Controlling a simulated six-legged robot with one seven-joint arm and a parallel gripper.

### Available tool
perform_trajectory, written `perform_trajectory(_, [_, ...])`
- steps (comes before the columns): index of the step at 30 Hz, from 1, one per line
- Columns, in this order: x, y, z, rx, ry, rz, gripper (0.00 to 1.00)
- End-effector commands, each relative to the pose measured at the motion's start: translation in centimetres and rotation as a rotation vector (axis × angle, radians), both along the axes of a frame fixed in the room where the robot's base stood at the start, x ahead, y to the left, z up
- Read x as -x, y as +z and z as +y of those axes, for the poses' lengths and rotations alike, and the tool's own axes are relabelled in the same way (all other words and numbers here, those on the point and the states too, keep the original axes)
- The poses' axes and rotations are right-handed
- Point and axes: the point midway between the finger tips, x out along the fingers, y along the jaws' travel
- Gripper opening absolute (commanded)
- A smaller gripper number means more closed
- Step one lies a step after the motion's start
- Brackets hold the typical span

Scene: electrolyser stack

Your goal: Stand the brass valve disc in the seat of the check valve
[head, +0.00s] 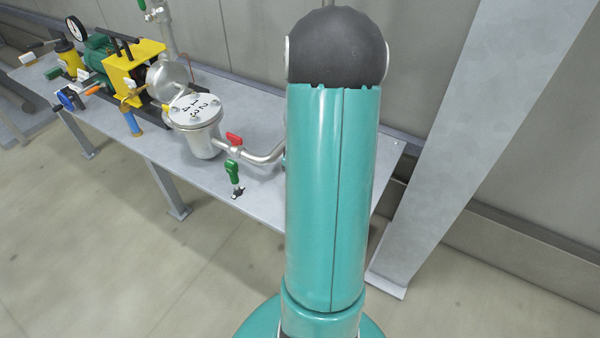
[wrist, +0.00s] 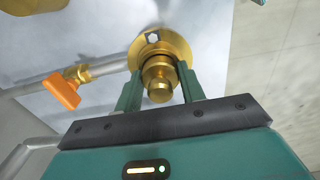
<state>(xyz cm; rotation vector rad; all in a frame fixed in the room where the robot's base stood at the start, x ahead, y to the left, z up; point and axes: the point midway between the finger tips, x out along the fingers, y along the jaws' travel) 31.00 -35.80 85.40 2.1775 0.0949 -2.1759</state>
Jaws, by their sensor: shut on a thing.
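My gripper (wrist: 160,82) is shut on the brass valve disc (wrist: 158,80), whose round, stepped brass end shows between the two green fingers in the wrist view. Just behind it is a wider round brass body (wrist: 178,43) at the end of a grey pipe, which looks like the check valve. A small pale opening shows near its top. The held piece overlaps this body, and I cannot tell whether they touch or how far in the disc is. In the head view my arm hides the gripper, the disc and the check valve.
An orange-handled valve (wrist: 62,90) sits on the pipe left of my gripper. A slanted column (head: 455,130) stands right.

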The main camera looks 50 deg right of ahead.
Motion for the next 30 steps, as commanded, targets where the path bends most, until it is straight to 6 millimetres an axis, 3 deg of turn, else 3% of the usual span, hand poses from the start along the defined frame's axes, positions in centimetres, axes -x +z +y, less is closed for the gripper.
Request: perform_trajectory(30, [0.0,1.0,0.0,0.002,-0.001,-0.001,0.06])
